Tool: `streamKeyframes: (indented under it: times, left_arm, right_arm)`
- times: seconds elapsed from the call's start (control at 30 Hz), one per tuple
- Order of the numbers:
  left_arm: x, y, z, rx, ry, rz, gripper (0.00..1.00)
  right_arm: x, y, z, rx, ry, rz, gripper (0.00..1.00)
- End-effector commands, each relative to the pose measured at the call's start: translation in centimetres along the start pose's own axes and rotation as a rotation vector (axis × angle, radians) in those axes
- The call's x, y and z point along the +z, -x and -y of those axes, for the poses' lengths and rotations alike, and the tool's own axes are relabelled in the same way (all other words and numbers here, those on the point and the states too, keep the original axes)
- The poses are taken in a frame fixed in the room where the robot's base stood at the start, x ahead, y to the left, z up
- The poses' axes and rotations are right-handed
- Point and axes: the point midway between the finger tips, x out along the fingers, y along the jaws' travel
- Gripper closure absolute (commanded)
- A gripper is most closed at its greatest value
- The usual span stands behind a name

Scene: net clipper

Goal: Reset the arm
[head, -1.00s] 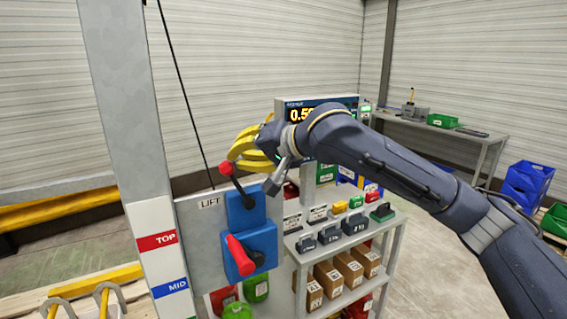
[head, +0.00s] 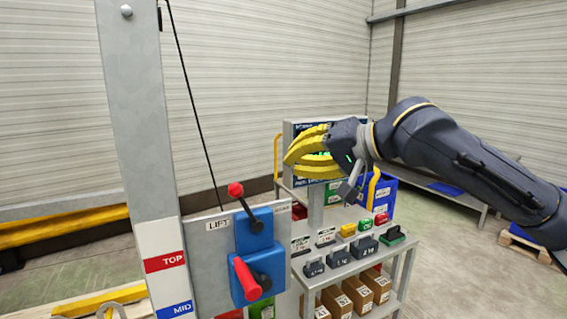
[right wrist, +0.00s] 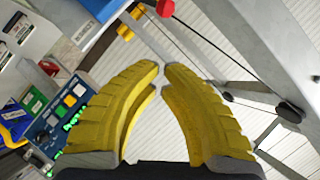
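My right arm reaches in from the right in the head view. Its gripper (head: 290,160) has yellow fingers and hangs in the air, right of and above the lift lever panel, in front of the scale display. In the right wrist view the gripper (right wrist: 161,68) has a narrow gap between its fingertips and nothing between the fingers. The black lever with a red ball (head: 236,189) and the red handle (head: 244,279) sit on blue housings, apart from the gripper. My left gripper is not in view.
A grey post (head: 143,110) with TOP and MID labels stands left of the panel (head: 212,243). A grey shelf (head: 340,262) right of it holds dark weights, coloured blocks and boxes. Blue bins (head: 381,192) stand behind. Air above the shelf's right side holds my arm.

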Motion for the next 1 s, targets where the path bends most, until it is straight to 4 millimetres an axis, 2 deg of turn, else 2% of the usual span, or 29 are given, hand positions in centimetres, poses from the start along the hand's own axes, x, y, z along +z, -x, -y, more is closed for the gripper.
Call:
streamKeyframes:
  times: [0.27, 0.53, 0.67, 0.83, 1.0]
  left_arm:
    - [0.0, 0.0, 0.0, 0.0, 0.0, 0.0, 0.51]
    - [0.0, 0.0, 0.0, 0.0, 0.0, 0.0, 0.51]
    - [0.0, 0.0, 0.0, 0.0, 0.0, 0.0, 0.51]
    - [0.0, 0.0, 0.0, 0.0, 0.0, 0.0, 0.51]
    - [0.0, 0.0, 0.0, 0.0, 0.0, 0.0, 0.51]
  right_arm:
    - [0.0, 0.9, 0.0, 0.0, 0.0, -0.001, 1.0]
    - [0.0, 0.8, 0.0, 0.0, 0.001, -0.001, 1.0]
    - [0.4, 0.3, -0.7, 0.0, 0.017, 0.001, 1.0]
    - [2.0, -1.9, -3.3, -0.002, 0.101, -0.003, 1.0]
    - [4.4, -4.5, -7.1, -0.002, 0.222, -0.025, 1.0]
